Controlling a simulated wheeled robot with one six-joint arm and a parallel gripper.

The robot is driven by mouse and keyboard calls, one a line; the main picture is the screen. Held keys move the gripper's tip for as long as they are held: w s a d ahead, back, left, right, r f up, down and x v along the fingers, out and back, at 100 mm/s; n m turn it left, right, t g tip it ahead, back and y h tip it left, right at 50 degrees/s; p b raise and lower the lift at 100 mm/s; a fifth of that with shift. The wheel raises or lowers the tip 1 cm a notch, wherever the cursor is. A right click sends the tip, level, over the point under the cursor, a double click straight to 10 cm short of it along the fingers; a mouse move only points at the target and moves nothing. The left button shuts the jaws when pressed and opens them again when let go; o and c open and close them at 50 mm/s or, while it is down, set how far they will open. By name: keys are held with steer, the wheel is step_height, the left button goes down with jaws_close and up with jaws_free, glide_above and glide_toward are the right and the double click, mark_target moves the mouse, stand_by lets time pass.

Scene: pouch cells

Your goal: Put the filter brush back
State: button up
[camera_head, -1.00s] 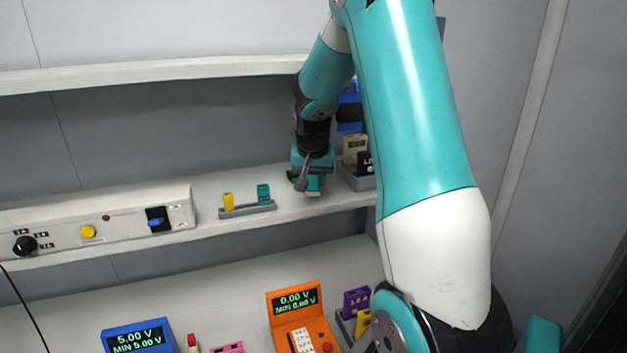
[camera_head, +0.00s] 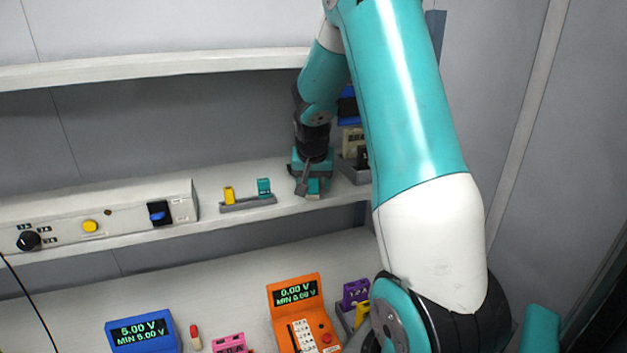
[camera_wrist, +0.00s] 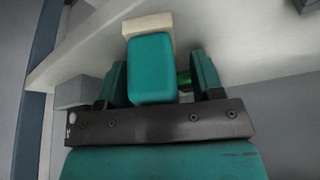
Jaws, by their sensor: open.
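The filter brush shows in the wrist view as a teal block (camera_wrist: 151,70) with a cream end (camera_wrist: 147,24). It lies on the shelf, with its cream end towards the front edge. In the wrist view my gripper (camera_wrist: 160,85) is open, with one teal finger on each side of the brush. A gap shows on the brush's right; its far end is hidden by the gripper body. A small bright green patch shows near the right finger; I cannot tell what it is.
A small rack (camera_head: 248,204) with yellow and teal pieces stands left on the shelf. A grey bin (camera_head: 352,170) with several items stands close on the right. A control panel (camera_head: 100,222) fills the shelf's left. Meters and other items stand on the bench below.

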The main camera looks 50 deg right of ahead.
steer(key=b+v, duration=0.2)
steer(key=v, duration=0.5)
steer(key=shift+r, duration=0.3)
steer(key=shift+a+r, duration=0.1)
steer(key=shift+a, duration=0.05)
steer(key=s+a+n+y, duration=0.3)
steer(key=a+n, duration=0.5)
steer(key=a, duration=1.4)
steer(key=s+a+n+g+y, duration=0.2)
steer(key=s+a+n+y, duration=0.3)
steer(key=s+a+n, duration=0.5)
steer(key=s+a, duration=0.6)
steer(key=a, duration=0.1)
steer(key=shift+r+g, duration=0.4)
